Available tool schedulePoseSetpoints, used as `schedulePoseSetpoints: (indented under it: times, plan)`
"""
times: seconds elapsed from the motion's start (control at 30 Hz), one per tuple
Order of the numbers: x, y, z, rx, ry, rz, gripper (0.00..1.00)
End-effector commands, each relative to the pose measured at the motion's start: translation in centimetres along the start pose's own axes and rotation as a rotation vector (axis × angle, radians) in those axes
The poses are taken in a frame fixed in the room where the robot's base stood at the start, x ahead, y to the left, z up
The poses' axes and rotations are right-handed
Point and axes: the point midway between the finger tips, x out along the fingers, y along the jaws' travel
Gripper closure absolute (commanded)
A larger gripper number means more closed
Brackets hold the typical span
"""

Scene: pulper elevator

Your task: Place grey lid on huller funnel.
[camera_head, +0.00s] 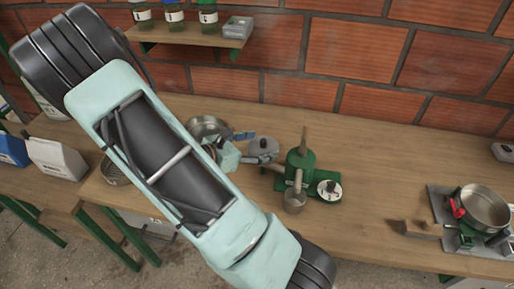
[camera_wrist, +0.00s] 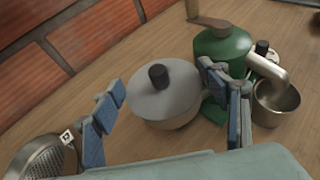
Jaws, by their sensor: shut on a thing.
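The grey lid (camera_head: 263,147) is round with a black knob on top. In the wrist view the lid (camera_wrist: 180,88) lies between the two blue-padded fingers of my gripper (camera_wrist: 168,110), which is shut on it. A pale rounded surface shows under the lid's near edge; I cannot tell whether it is part of the lid or a thing below. My gripper (camera_head: 252,148) also shows in the head view, left of a green machine (camera_head: 300,160) with a metal spout and an upright handle. The same green machine (camera_wrist: 222,45) is just right of the lid. I cannot clearly make out the huller funnel.
A metal cup (camera_head: 294,201) stands under the spout, beside a white-faced round item (camera_head: 329,190). A metal bowl (camera_head: 205,126) is behind my arm.

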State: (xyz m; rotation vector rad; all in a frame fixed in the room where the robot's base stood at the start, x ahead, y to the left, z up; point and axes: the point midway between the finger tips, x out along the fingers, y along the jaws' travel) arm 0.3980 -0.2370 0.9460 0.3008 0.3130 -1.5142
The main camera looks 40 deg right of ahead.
Motion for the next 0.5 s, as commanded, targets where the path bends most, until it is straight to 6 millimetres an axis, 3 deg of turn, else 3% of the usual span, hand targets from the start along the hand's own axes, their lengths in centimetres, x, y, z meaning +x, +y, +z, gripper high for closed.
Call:
schedulePoseSetpoints:
  times: [0.47,0.5]
  plan:
    - [0.36,0.00,-0.82,0.000,-0.001,-0.001,0.56]
    - [0.36,0.01,-0.84,0.000,0.000,-0.001,0.30]
